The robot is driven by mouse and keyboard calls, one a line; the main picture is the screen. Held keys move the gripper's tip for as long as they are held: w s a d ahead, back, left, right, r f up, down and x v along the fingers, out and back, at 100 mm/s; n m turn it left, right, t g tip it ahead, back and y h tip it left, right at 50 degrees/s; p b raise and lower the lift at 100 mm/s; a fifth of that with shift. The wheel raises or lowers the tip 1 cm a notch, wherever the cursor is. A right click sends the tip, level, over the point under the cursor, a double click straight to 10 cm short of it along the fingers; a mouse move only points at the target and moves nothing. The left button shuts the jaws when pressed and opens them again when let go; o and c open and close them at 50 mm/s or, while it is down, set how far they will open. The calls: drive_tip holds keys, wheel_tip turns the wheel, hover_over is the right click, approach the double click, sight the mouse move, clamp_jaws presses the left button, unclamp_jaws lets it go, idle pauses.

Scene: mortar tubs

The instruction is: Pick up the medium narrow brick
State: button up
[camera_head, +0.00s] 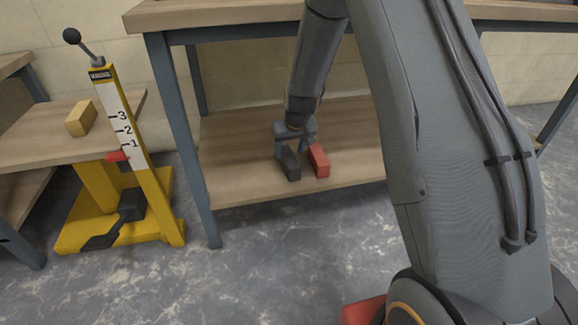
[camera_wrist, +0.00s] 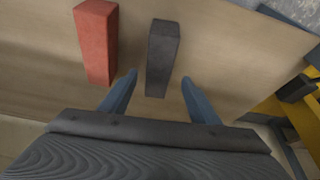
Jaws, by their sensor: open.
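A dark grey brick (camera_head: 291,164) and a red brick (camera_head: 319,161) lie side by side on the lower shelf of the workbench, a small gap between them. Which one is the medium narrow brick cannot be told for sure. My gripper (camera_head: 295,143) is open, low over the shelf at the rear of these bricks. In the wrist view, the near end of the dark brick (camera_wrist: 161,62) lies between my two blue fingertips (camera_wrist: 160,77), with room on both sides. The red brick (camera_wrist: 97,42) lies outside the left finger. Contact is not visible.
The workbench's lower shelf (camera_head: 240,165) has bare room around the bricks. A blue leg (camera_head: 180,135) stands left. A yellow lever stand (camera_head: 140,165) and a side table with a tan brick (camera_head: 81,118) are further left.

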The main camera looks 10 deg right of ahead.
sight(289, 156)
drive_tip(key=shift+b+x, duration=1.7)
drive_tip(key=shift+x, duration=0.9)
drive_tip(key=shift+s+d, duration=0.15)
drive_tip(key=shift+d, duration=0.05)
drive_tip(key=c, duration=1.4)
clamp_jaws()
drive_tip(key=shift+r, duration=0.15)
